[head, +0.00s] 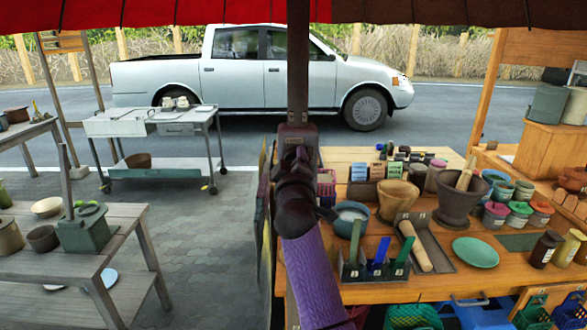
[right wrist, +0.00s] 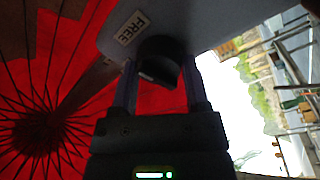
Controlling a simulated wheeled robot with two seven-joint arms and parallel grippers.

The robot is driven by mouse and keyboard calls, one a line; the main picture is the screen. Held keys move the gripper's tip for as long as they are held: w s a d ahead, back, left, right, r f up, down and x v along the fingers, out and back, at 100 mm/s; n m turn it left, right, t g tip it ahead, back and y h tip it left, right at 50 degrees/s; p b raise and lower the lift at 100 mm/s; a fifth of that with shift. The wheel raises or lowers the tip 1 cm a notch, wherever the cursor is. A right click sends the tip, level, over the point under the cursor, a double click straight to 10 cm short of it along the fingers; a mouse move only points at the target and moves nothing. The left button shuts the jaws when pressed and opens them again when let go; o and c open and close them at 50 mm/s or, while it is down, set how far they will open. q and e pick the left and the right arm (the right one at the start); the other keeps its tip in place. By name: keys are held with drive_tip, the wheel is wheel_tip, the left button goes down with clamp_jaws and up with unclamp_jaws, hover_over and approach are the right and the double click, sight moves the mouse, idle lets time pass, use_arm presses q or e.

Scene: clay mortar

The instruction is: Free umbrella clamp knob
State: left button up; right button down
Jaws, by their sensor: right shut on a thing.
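The umbrella pole (head: 298,62) rises upright in the middle of the head view, with a dark clamp (head: 298,133) on it. In the right wrist view the clamp shows as a grey block (right wrist: 190,22) with a label (right wrist: 132,28) reading "FREE". A dark round knob (right wrist: 160,48) sticks out of the block, close to the label. My right gripper (right wrist: 158,82) is shut on the knob, one finger on each side. In the head view my right arm and wrist hide the knob and fingertips. My left gripper is not in view.
A wooden stall table (head: 400,285) with bowls, mortars and jars stands to the right of the pole. A bench (head: 130,222) and a wheeled cart (head: 130,125) stand to the left. The red canopy (head: 150,12) is overhead. A white pickup (head: 235,72) is behind.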

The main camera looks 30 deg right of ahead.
drive_tip(key=shift+m, duration=0.7)
drive_tip(key=shift+m+b, duration=0.3)
drive_tip(key=shift+c, duration=0.4)
unclamp_jaws()
